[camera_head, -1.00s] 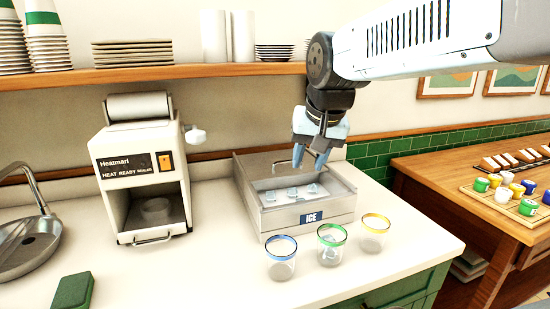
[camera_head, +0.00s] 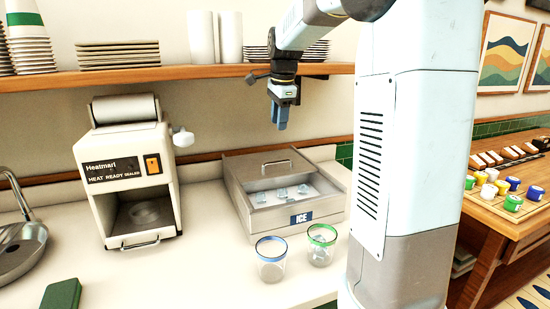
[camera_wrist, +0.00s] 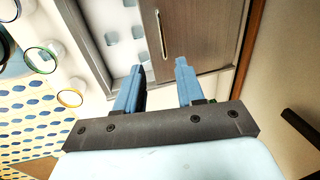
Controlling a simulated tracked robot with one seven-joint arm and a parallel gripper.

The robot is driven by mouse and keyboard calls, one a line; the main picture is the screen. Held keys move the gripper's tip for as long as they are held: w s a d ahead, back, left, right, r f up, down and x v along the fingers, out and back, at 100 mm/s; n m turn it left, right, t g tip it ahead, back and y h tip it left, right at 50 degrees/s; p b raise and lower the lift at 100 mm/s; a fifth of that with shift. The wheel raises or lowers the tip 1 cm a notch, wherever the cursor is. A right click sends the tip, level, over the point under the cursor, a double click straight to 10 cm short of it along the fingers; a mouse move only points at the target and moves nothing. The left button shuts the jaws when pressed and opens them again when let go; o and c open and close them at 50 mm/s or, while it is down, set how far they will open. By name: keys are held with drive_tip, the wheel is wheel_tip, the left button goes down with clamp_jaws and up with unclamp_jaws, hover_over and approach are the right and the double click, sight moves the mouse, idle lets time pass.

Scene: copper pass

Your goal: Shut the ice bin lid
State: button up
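The grey ice bin (camera_head: 318,214) stands on the white counter with its ICE label facing front. Its sliding lid (camera_head: 254,168) covers the back part, and ice cubes show in the uncovered front part. The lid's handle (camera_head: 277,162) is free of my gripper. My gripper (camera_head: 280,127) hangs above the back of the bin, fingers down and empty. In the wrist view, my gripper (camera_wrist: 162,68) has its two blue fingers apart, with the lid (camera_wrist: 200,30) and its handle (camera_wrist: 161,35) beyond them.
A blue-rimmed glass (camera_head: 271,260) and a green-rimmed glass (camera_head: 321,245) stand before the bin. A yellow-rimmed glass (camera_wrist: 70,97) shows in the wrist view. The Heatmart machine (camera_head: 128,180) stands left.

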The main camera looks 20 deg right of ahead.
sight(276, 163)
drive_tip(key=w+f, duration=0.1)
drive_tip(key=f, duration=0.3)
drive_tip(key=w+f, duration=0.1)
drive_tip(key=f, duration=0.4)
drive_tip(key=w+f, duration=0.1)
drive_tip(key=f, duration=0.3)
drive_tip(key=shift+w+d+f, duration=0.1)
drive_tip(key=shift+f, duration=0.25)
drive_tip(key=shift+c, duration=0.5)
clamp_jaws()
